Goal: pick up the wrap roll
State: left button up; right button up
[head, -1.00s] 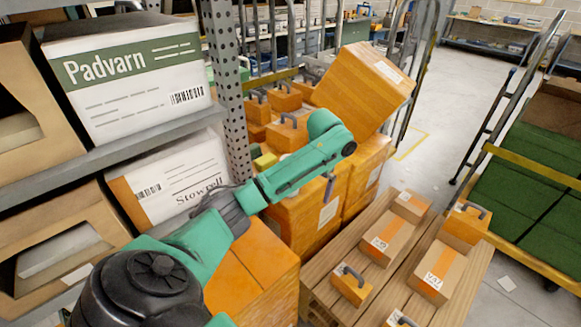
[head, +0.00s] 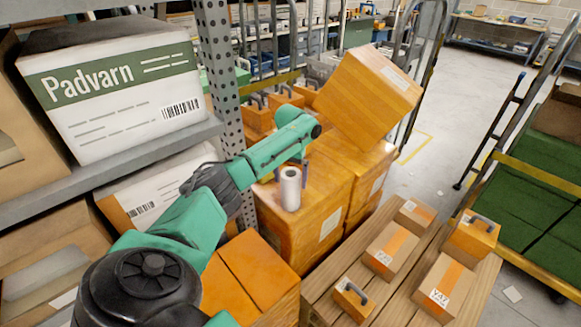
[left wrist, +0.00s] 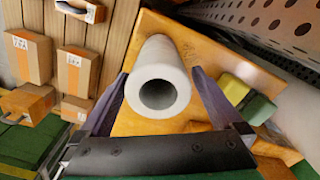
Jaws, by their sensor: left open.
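The wrap roll (head: 290,188) is a white upright cylinder with an open core. It stands on a large orange carton (head: 312,222) beside the rack post. In the left wrist view I look down on the roll's open end (left wrist: 160,92). My left gripper (head: 291,174) is at the roll, with its fingers open. In the left wrist view my left gripper (left wrist: 160,76) has one finger on each side of the roll, with slim gaps visible near the top. My right gripper does not show.
A yellow and green block (left wrist: 247,98) lies on the carton near the roll. The perforated rack post (head: 222,90) stands close on the left. A tilted orange carton (head: 368,95) rises behind. A slatted pallet (head: 395,270) with several small boxes is at the right.

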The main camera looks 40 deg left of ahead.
pick_arm(q)
jog(key=shift+d+f, duration=0.1)
jog(key=shift+f, duration=0.4)
jog(key=shift+s, duration=0.1)
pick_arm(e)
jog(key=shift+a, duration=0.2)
pick_arm(q)
jog(key=shift+f, duration=0.1)
jog(key=c, duration=0.8)
grip_shut()
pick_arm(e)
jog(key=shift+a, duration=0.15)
